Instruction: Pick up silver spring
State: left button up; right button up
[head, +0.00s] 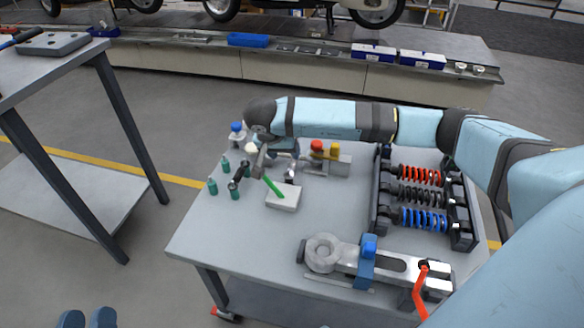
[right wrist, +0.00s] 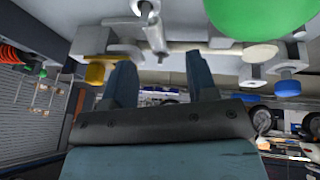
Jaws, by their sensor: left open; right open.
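Three coil-spring shocks lie in a black rack (head: 380,205) on the right of the grey table. They are a red spring (head: 418,175), a dark grey spring (head: 412,195) in the middle and a blue spring (head: 418,218). No spring looks clearly silver; the middle one comes closest to it. A red spring (right wrist: 12,55) also shows at the left edge of the right wrist view. My right gripper (right wrist: 158,68) is open and empty, over the table's far left part, well away from the rack.
Several small teal bottles (head: 213,187) stand at the table's left edge. A pale block (head: 283,198) with a green rod is near the middle. A fixture with red and yellow knobs (head: 335,151) stands behind. A clamped metal part (head: 325,253) lies in front. My right arm spans the back.

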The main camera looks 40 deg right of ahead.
aim_at(292, 163)
jog(key=x, duration=0.1)
jog(key=b+x, duration=0.1)
jog(key=x, duration=0.1)
jog(key=b+x, duration=0.1)
jog(key=x, duration=0.1)
jog(key=shift+s+f, duration=0.15)
jog(key=shift+s, duration=0.2)
pick_arm(q)
jog(key=shift+d+f+g, duration=0.2)
jog(key=shift+f+g, duration=0.1)
jog(key=shift+f, duration=0.7)
pick_arm(e)
grip_shut()
jog(key=shift+r, duration=0.25)
